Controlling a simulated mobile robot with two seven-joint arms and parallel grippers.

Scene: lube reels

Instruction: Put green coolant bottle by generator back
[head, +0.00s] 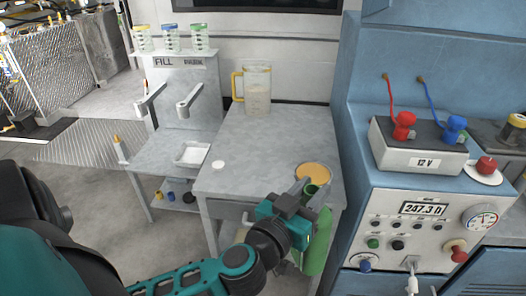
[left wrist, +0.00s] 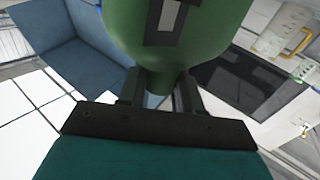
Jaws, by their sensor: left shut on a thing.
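The green coolant bottle (head: 316,245) is at the right edge of the grey table, beside the blue generator cabinet (head: 362,215). My left gripper (head: 302,194) is shut on the bottle near its upper, narrow end. In the left wrist view the bottle (left wrist: 180,35) fills the top middle, with its narrow neck between the two fingers (left wrist: 160,90). In the head view the gripper and wrist cover part of the bottle. I cannot tell whether its base rests on anything. My right gripper is not in view.
The grey table (head: 270,150) holds a clear jug (head: 257,90) with a yellow handle and a round tan disc (head: 313,174). A fill stand (head: 185,65) is at the left. A 12 V battery (head: 420,150) sits on the cabinet. The table's middle is clear.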

